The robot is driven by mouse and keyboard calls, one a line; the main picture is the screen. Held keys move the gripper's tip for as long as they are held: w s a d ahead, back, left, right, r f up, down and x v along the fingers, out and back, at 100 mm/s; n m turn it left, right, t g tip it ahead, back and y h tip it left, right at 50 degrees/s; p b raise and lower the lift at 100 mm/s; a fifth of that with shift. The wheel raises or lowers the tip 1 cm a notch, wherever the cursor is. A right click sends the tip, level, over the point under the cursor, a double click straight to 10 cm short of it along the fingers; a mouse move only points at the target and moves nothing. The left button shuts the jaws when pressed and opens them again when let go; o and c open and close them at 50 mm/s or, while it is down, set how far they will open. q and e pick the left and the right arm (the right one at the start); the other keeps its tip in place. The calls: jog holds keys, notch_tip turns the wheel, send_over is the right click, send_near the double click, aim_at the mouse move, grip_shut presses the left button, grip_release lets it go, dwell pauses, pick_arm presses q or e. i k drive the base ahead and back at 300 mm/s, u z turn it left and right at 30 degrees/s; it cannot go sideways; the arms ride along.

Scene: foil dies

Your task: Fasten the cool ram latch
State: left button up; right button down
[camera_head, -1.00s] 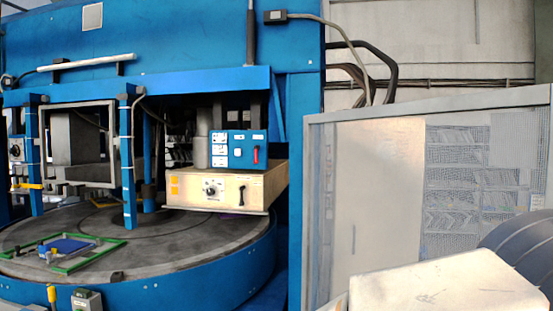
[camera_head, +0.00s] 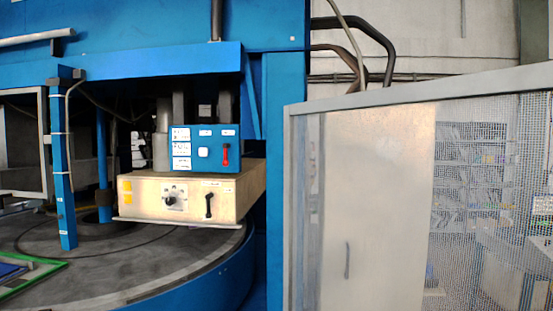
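A cream box (camera_head: 148,207) sits over the round table, with a dark knob (camera_head: 169,203) and a small black upright lever (camera_head: 209,205) on its front. A blue control panel (camera_head: 213,165) stands on top of the box, with white labels, a white switch (camera_head: 203,152) and a red upright handle (camera_head: 226,154). The labels are too small to read, so I cannot tell which of these is the cool ram latch. Neither of my grippers is in view.
The blue-rimmed round table (camera_head: 90,270) fills the lower left, with a green frame (camera_head: 45,270) at its edge. Blue posts (camera_head: 64,165) rise from it. A pale cabinet or mesh-panelled enclosure (camera_head: 375,210) takes up the right side. Hoses (camera_head: 385,55) hang behind.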

aim_at(226, 164)
jog(key=z, duration=0.15)
jog(key=i, duration=0.85)
jog(key=u, duration=0.5)
jog(key=i, duration=0.8)
jog(key=u, duration=0.45)
